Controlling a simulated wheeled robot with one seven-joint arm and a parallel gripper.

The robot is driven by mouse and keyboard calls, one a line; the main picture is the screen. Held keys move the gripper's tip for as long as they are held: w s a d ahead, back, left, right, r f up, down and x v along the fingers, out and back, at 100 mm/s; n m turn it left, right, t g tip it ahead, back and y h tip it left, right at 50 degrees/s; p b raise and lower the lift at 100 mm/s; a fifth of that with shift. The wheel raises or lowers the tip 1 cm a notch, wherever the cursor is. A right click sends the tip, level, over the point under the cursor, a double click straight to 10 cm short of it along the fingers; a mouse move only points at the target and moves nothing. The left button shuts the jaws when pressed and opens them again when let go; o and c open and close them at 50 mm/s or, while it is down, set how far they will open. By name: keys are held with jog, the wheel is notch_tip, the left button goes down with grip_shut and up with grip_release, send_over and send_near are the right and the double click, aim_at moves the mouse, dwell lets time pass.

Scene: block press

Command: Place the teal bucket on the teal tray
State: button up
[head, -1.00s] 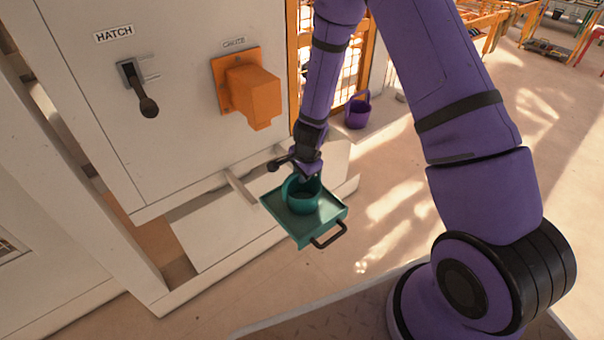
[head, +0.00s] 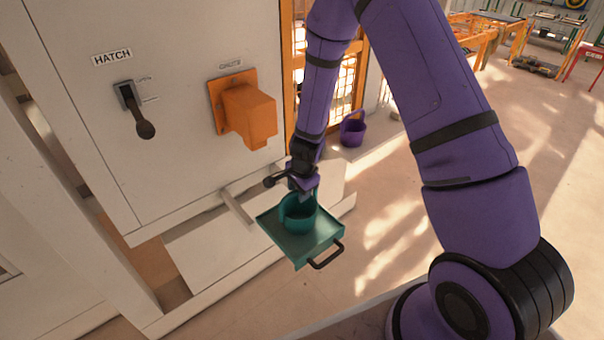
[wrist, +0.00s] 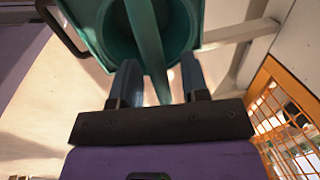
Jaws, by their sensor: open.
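The teal bucket (head: 298,222) stands upright on the teal tray (head: 322,241) in the head view. The tray has a dark handle at its front right and sits at the machine's side. My gripper (head: 303,192) is just above the bucket, at its far rim, partly hiding it. In the wrist view my gripper (wrist: 158,82) has its two fingers apart, with the bucket's handle (wrist: 145,45) running between them. The fingers do not appear to press on the handle. The bucket's round opening (wrist: 170,20) and part of the tray (wrist: 98,45) show beyond the fingers.
An orange chute (head: 248,115) juts from the white panel above and left of the tray. A hatch lever (head: 143,128) is at its left. A purple bucket (head: 353,132) stands behind, near an orange mesh gate. Open floor lies right of the tray.

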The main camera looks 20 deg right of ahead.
jog(key=s+d+r+n+t+y, duration=0.1)
jog(key=s+r+n, duration=0.3)
jog(key=r, duration=1.1)
jog(key=s+r+n+y, duration=0.1)
jog(key=s+r+n, duration=0.35)
jog(key=r, duration=1.05)
jog(key=s+d+r+n+h, duration=0.1)
jog(key=s+d+r+n, duration=0.1)
jog(key=s+r, duration=0.2)
jog(key=s+d+r+n+t, duration=0.1)
jog(key=s+r, duration=0.3)
jog(key=s, duration=0.6)
jog(key=s+d+r+n+t+h, duration=0.1)
jog(key=s+d+r+n, duration=0.1)
jog(key=s, duration=0.5)
notch_tip(320, 180, up, 2)
jog(key=shift+d+r+n+h, duration=0.1)
jog(key=shift+d+n+h, duration=0.25)
jog(key=shift+n, duration=0.1)
jog(key=shift+w, duration=0.1)
